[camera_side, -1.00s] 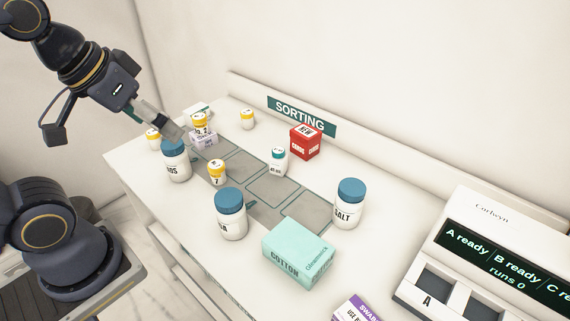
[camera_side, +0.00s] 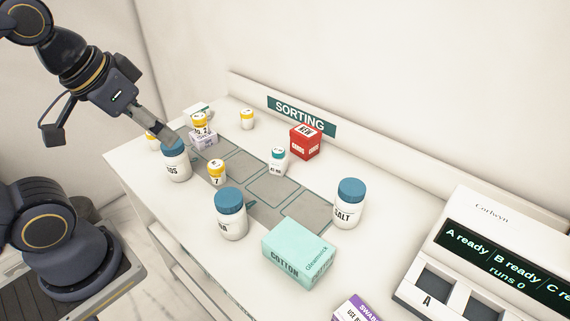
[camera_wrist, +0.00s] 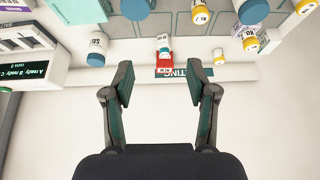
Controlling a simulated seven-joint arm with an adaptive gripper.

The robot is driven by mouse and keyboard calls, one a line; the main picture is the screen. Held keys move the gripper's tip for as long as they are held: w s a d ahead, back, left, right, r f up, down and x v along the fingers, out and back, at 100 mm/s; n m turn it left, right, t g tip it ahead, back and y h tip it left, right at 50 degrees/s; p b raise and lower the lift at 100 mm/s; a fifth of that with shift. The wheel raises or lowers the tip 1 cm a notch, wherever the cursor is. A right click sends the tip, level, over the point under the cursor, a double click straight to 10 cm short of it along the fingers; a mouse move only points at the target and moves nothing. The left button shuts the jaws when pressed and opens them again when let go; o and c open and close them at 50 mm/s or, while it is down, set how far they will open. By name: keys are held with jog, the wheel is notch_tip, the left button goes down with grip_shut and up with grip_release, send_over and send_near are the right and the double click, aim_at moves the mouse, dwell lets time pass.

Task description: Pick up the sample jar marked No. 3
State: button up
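No label legibly reads No. 3. Several small white jars have yellow lids: one marked 7 (camera_side: 217,172) on the mat, one marked No. 2 (camera_side: 199,123) on a lilac box (camera_side: 204,138), one at the back (camera_side: 247,119) and one at the far left (camera_side: 152,143), partly hidden by my gripper (camera_side: 166,138). The back jar's label cannot be read; the wrist view also shows that jar (camera_wrist: 219,57). My gripper is above and behind the blue-lidded jar (camera_side: 177,168) in the side view. In the wrist view my gripper (camera_wrist: 167,85) is open, with nothing between its fingers.
Large blue-lidded jars (camera_side: 231,222) (camera_side: 349,205), a teal cotton box (camera_side: 298,252), a red box (camera_side: 305,142) and a teal-lidded jar (camera_side: 278,160) stand about the grey-square mat (camera_side: 272,188). A display machine (camera_side: 490,255) is at right. A low wall with a SORTING sign (camera_side: 301,116) runs behind.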

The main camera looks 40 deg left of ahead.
jog(key=w+a, duration=0.8)
jog(key=w+a+f+m+y, duration=0.1)
jog(key=a+f+y, duration=0.3)
jog(key=a, duration=0.5)
jog(key=w+a+f+y, duration=0.1)
jog(key=a+f+y, duration=0.1)
jog(key=a+f, duration=0.65)
jog(key=s+a+r+m+y, duration=0.2)
jog(key=s+a+m+y, duration=0.1)
jog(key=a, duration=0.4)
jog(key=s+a+r+m+y, duration=0.1)
jog(key=s+a+m+y, duration=0.2)
jog(key=a, duration=0.4)
notch_tip(320, 180, up, 13)
jog(key=m+t, duration=0.8)
jog(key=m, duration=1.3)
send_over(150, 138)
jog(key=v, duration=0.3)
notch_tip(150, 138, down, 29)
jog(key=shift+w+a+r, duration=0.1)
jog(key=shift+r, duration=0.1)
jog(key=shift+w+a+f, duration=0.1)
jog(key=shift+w+f, duration=0.1)
jog(key=shift+f, duration=0.1)
jog(key=x, duration=0.7)
grip_shut()
